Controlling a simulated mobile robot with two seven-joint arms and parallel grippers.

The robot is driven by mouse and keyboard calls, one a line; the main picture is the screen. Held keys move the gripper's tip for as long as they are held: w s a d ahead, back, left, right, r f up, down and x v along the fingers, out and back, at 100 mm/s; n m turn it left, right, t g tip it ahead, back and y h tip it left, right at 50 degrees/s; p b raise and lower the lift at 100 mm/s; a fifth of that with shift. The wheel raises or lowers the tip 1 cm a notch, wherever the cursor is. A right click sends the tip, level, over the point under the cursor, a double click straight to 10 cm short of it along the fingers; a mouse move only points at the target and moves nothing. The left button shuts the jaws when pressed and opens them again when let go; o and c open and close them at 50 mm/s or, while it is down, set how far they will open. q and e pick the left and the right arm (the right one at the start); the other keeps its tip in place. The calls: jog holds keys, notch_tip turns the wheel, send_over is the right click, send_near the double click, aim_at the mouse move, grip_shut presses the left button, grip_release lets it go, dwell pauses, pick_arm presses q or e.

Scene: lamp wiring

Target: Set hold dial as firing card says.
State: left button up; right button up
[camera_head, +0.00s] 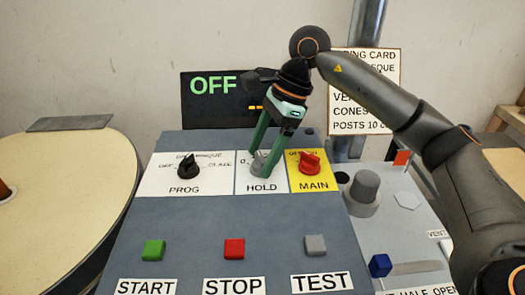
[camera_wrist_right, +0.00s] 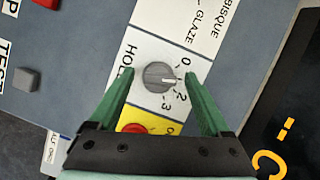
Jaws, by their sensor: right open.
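The hold dial (camera_head: 259,163) is a grey round knob on a white plate marked HOLD. In the right wrist view the hold dial (camera_wrist_right: 158,77) shows a white mark pointing right, between the printed 0 and 2. My right gripper (camera_head: 260,173) has its green fingers pointing down around the dial; in the wrist view the open fingers (camera_wrist_right: 157,75) are on either side of it, with gaps showing. The firing card (camera_head: 365,112) hangs on the wall at the back right. My right arm covers part of its text, and I cannot read a hold value. My left gripper is out of view.
The black PROG knob (camera_head: 188,167) is left of the dial and the red MAIN switch (camera_head: 309,163) close on its right. START (camera_head: 153,250), STOP (camera_head: 234,249) and TEST (camera_head: 316,245) buttons sit in front. A dark display (camera_head: 215,112) behind reads OFF.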

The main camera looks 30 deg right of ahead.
jog(key=p+v, duration=0.1)
jog(key=v, duration=1.1)
jog(key=shift+r, duration=0.25)
jog(key=shift+d, duration=0.1)
